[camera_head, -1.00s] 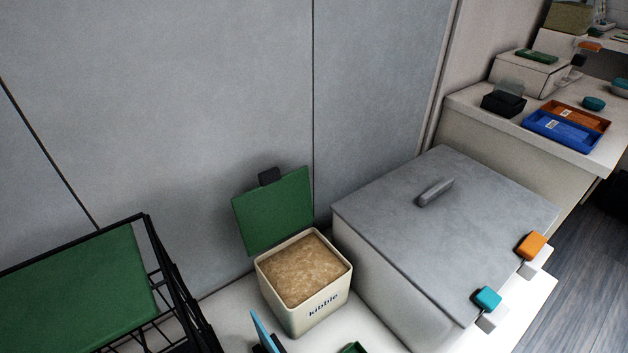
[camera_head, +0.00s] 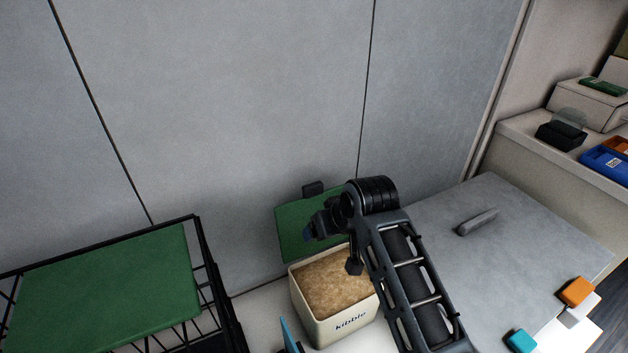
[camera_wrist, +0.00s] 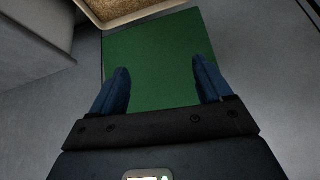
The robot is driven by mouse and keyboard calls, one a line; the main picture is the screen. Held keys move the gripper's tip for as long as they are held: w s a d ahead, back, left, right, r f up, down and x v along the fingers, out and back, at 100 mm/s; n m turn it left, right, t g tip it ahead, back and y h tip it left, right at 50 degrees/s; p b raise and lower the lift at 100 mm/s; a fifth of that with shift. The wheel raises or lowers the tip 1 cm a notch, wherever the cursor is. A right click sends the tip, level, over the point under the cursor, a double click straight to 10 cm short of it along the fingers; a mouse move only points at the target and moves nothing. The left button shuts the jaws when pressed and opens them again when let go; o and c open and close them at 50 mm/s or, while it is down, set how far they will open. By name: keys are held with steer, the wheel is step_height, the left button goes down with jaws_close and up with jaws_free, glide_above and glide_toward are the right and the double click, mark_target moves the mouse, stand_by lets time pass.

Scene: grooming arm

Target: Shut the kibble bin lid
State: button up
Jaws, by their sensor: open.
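The kibble bin (camera_head: 335,331) is a cream box marked "kibble", full of brown kibble (camera_head: 335,281). Its green lid (camera_head: 291,232) stands raised at the back of the bin, by the grey wall, with a dark tab (camera_head: 313,188) on its top edge. My gripper (camera_head: 309,233) is in front of the lid, and my arm covers the lid's right part. In the wrist view my gripper (camera_wrist: 163,85) has its two blue fingers apart, with the green lid (camera_wrist: 155,60) between and beyond them. The bin's rim and kibble (camera_wrist: 118,8) show at the top edge. Contact with the lid cannot be told.
A grey-lidded box (camera_head: 500,240) with a handle stands right of the bin, with orange (camera_head: 576,291) and teal (camera_head: 521,341) pieces at its front. A black wire crate (camera_head: 215,290) with a green panel (camera_head: 110,285) stands at the left. The grey wall (camera_head: 220,120) is close behind.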

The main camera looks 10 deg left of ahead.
steer(key=n+g+h, duration=0.1)
steer(key=g, duration=0.1)
glide_toward(313, 185)
steer(key=f, duration=0.1)
steer(key=shift+t, duration=0.3)
steer(key=shift+x, duration=3.95)
steer(key=shift+a, duration=0.15)
steer(key=shift+c, duration=0.4)
jaws_close()
steer(key=shift+s, duration=0.15)
